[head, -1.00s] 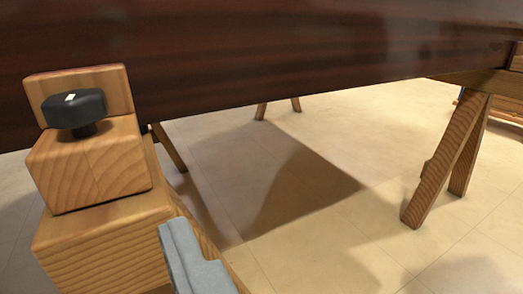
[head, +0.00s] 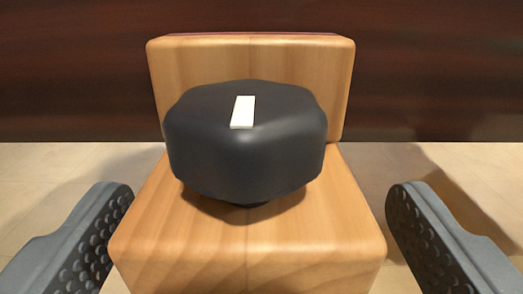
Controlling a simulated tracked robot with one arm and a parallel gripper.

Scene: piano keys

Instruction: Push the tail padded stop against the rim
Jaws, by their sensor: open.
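The padded stop is a wooden block (head: 250,250) with an upright wooden back plate (head: 250,60). A dark lobed knob (head: 245,150) with a white mark on top sits on the block. A thin reddish strip, perhaps the pad, shows along the top of the back plate. Behind it is the dark wooden rim (head: 430,75); whether the stop touches it cannot be seen. My gripper (head: 258,225) is open, with one grey studded finger on each side of the block, apart from it.
The dark rim spans the whole top of the view. Pale tiled floor (head: 365,160) shows below it on both sides of the block. The space between each finger and the block looks clear.

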